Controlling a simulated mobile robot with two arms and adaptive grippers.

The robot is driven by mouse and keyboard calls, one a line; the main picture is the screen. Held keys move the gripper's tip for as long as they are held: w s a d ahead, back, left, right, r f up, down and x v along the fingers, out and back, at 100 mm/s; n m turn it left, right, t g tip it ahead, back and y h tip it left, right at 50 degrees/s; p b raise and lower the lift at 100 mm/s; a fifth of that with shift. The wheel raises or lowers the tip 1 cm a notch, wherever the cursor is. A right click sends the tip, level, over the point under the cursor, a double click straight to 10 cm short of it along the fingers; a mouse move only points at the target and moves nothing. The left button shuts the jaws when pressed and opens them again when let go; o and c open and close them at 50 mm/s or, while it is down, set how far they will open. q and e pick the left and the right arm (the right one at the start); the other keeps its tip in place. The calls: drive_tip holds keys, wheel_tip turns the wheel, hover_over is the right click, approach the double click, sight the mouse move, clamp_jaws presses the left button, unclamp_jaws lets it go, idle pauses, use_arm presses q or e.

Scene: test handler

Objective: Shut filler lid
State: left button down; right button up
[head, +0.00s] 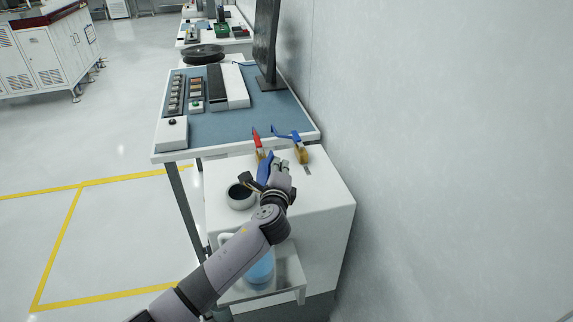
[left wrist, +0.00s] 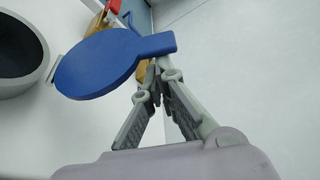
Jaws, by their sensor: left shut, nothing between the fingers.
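The filler lid (head: 264,167) is a blue disc with a tab handle, standing raised to the right of the round filler opening (head: 240,196) on the white cabinet top. The opening has a grey rim and a dark inside. In the left wrist view the lid (left wrist: 98,66) crosses the upper middle, tab to the right, with the opening (left wrist: 22,52) at the left edge. My left gripper (head: 273,166) is at the lid's right side in the head view. Its fingertips (left wrist: 157,84) are together, empty, close to the lid near its tab; I cannot tell whether they touch. My right gripper is out of view.
Valves with a red handle (head: 257,140) and a blue handle (head: 289,134) stand behind the lid. A jug of blue liquid (head: 260,269) sits on a low shelf. A wall (head: 430,150) runs along the right; a blue-topped bench (head: 235,125) lies beyond.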

use_arm(q)
drive_tip(key=shift+d+f, duration=0.1)
drive_tip(key=shift+d, duration=0.05)
drive_tip(key=s+a+n+t+b, duration=0.3)
drive_tip(key=a+n+b, duration=0.7)
drive_tip(key=a+b, duration=0.2)
drive_tip(key=shift+s+a+f, duration=0.2)
drive_tip(key=shift+s+a, duration=0.1)
drive_tip(key=shift+a, duration=0.2)
idle(0.5)
idle(0.6)
